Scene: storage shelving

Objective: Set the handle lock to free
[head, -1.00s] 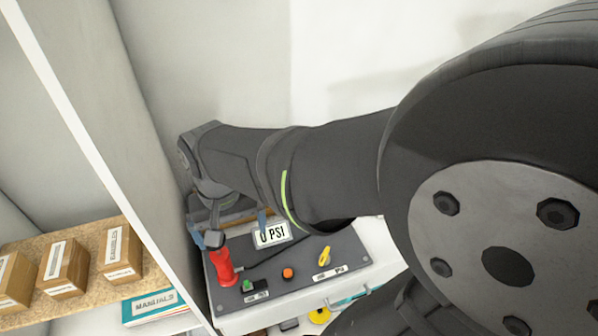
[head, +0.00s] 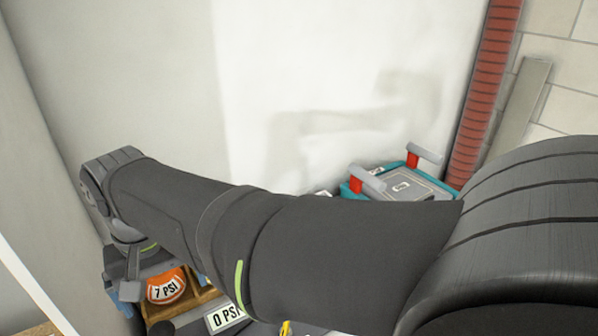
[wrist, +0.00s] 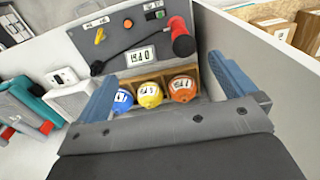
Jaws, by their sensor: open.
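A dark control panel (wrist: 118,44) shows upside down in the wrist view.
A wooden rack holds a blue ball (wrist: 122,100), a yellow ball (wrist: 150,93) and an orange ball (wrist: 182,88) under my gripper. A pale partition (wrist: 245,50) stands close on the right, with wooden boxes (wrist: 277,28) beyond. A teal case (head: 400,183) is beyond my arm.

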